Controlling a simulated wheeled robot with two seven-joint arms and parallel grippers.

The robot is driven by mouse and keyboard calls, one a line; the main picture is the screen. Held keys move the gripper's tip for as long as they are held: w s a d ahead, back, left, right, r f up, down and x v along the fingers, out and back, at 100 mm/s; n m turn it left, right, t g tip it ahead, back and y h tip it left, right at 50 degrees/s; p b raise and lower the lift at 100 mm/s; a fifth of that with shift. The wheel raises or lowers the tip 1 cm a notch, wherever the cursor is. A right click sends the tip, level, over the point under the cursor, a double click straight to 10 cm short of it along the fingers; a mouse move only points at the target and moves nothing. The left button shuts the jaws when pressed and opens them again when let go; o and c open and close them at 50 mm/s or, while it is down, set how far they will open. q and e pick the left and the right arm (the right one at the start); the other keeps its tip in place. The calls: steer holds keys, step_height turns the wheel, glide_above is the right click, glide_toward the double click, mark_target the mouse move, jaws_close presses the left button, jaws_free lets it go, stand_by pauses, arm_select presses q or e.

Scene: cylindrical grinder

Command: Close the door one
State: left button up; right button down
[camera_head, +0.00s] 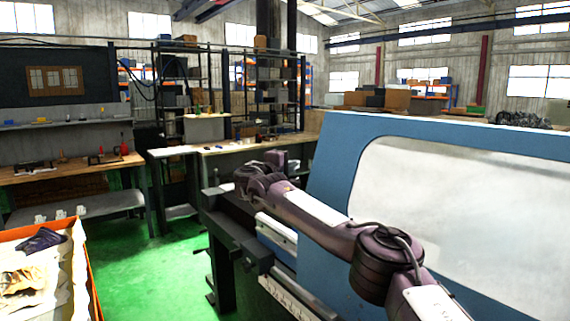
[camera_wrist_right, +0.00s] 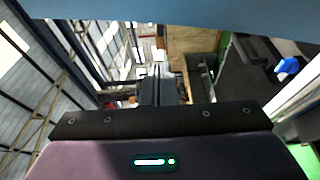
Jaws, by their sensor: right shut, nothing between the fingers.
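The blue door (camera_head: 333,165) with a large pale window (camera_head: 450,200) fills the right side of the head view. Its left edge slants down behind my right arm. My right arm crosses in front of the door's lower part. My right gripper (camera_head: 277,160) is past that left edge, shut and empty. In the right wrist view the shut fingers (camera_wrist_right: 156,88) point away, and a blue panel (camera_wrist_right: 200,14) runs along the top, apart from them. Whether they touch the door's edge cannot be told. My left gripper is not in view.
The machine's dark front bed (camera_head: 233,225) and pale rail (camera_head: 277,233) lie below the gripper. A workbench (camera_head: 225,147) stands behind. An orange-edged bin (camera_head: 83,255) with gloves is at lower left. Green floor (camera_head: 150,270) between is clear.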

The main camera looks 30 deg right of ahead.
arm_select(q)
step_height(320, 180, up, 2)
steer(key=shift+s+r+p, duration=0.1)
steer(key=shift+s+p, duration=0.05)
steer(key=shift+p, duration=0.8)
arm_select(e)
steer(key=s, duration=0.1)
steer(key=s+d, duration=0.1)
steer(key=s, duration=0.1)
steer(key=shift+s+d, duration=0.2)
steer(key=shift+d, duration=0.05)
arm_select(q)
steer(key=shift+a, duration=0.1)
arm_select(e)
steer(key=shift+f, duration=0.15)
